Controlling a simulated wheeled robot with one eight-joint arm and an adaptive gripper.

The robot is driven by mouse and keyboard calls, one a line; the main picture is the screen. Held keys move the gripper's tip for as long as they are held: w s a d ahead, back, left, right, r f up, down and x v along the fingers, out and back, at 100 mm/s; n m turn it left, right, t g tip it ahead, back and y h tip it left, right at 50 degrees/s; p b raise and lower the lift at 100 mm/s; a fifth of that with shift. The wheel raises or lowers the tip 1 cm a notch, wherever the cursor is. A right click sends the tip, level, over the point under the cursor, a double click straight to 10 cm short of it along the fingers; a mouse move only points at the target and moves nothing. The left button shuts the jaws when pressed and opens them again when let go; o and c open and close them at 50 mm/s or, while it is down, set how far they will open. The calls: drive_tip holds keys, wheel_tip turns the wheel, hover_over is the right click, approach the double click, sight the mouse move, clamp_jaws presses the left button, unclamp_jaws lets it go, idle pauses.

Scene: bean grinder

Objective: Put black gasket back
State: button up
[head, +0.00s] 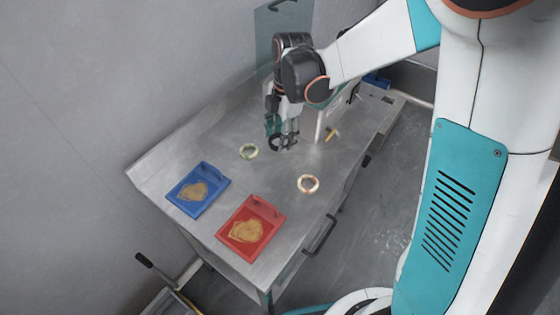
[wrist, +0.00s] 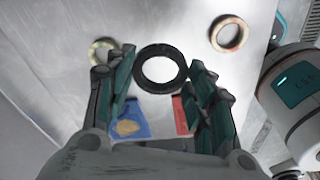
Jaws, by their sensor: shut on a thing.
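The black gasket (wrist: 160,49) is a dark ring held between the two fingers of my gripper (wrist: 162,66) in the wrist view, with its hole facing the camera. In the head view my gripper (head: 287,141) hangs over the far half of the metal table, and the gasket (head: 273,144) shows as a small dark ring at the fingertips. My gripper is shut on it. The exact gap between gasket and tabletop cannot be told. A pale machine (head: 328,118), perhaps the grinder, stands just right of the gripper, partly hidden by my arm.
A green-and-white ring (head: 249,152) and a tan-and-white ring (head: 308,184) lie on the metal table (head: 215,235). A blue tray (head: 212,172) and a red tray (head: 270,208), each with brown material, sit at the near end. A clear teal panel (head: 268,45) stands behind.

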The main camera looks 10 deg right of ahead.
sight(279, 166)
wheel_tip(279, 166, down, 10)
drive_tip(key=b, duration=0.2)
drive_tip(key=shift+b, duration=0.4)
drive_tip(key=shift+f, duration=0.15)
drive_tip(key=o, duration=1)
wheel_tip(279, 166, up, 12)
drive_tip(key=d+p, duration=0.1)
drive_tip(key=p, duration=0.3)
drive_tip(key=s+d+r+m+t, duration=0.3)
drive_tip(key=s+d+r+m, duration=0.2)
drive_tip(key=s+m, duration=0.4)
drive_tip(key=s+d+r+m+t+h, duration=0.1)
drive_tip(key=s+d+r+m+t, duration=0.3)
drive_tip(key=m, duration=0.9)
drive_tip(key=shift+s+d+r+t, duration=0.35)
drive_tip(key=shift+s+r, duration=1.55)
drive_tip(key=shift+s, duration=0.9)
